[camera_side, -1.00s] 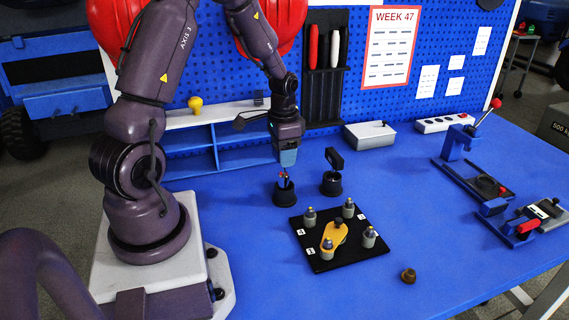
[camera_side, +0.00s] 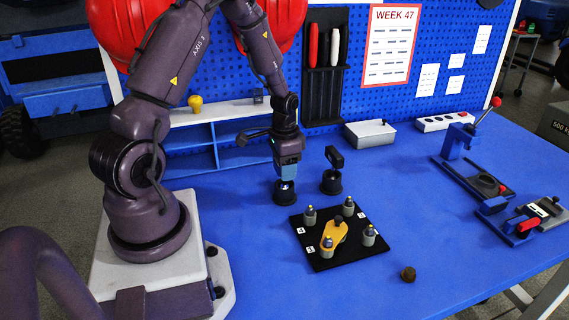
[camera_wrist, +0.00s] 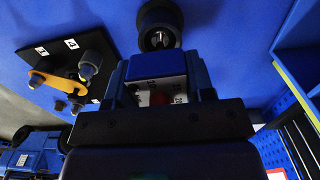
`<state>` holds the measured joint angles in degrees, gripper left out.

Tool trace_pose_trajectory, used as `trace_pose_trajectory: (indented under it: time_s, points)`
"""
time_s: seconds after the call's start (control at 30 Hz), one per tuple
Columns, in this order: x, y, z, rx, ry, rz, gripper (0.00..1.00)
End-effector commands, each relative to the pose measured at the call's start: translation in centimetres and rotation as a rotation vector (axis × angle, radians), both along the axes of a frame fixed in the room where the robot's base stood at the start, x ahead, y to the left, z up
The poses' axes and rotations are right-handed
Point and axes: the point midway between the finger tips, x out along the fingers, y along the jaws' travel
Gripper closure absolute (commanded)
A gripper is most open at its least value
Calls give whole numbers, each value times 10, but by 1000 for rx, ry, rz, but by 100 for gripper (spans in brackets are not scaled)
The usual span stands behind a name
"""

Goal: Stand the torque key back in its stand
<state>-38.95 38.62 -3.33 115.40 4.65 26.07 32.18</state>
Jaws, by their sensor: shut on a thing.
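My gripper (camera_side: 287,176) points down over a round black stand (camera_side: 285,196) at the middle of the bench. It is shut on the torque key (camera_side: 287,185), which is mostly hidden; only a small bright part shows between the jaws and the stand. In the wrist view the stand (camera_wrist: 147,14) is just beyond the fingers (camera_wrist: 160,88), with a metallic round part inside its ring. I cannot tell how deep the key sits in the stand. A second black stand (camera_side: 331,187) close to the right holds a black-headed tool (camera_side: 334,157).
A black plate (camera_side: 320,264) with several grey pegs and a yellow link (camera_side: 328,240) lies in front of the stands. A brown knob (camera_side: 408,274) lies at the front. Blue shelves (camera_side: 200,150) and a grey box (camera_side: 369,134) are behind. A lever fixture (camera_side: 462,150) stands right; the bench between is clear.

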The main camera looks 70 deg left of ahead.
Motion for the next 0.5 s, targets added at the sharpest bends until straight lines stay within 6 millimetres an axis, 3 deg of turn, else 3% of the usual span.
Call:
trace_pose_trajectory:
  time_s: [0.07,0.1,0.17,0.5]
  points:
    - [0,0,0,1,-1,0,89]
    - [0,0,0,1,0,0,42]
    - [0,0,0,1,0,0,28]
    - [0,0,3,1,-2,0,26]
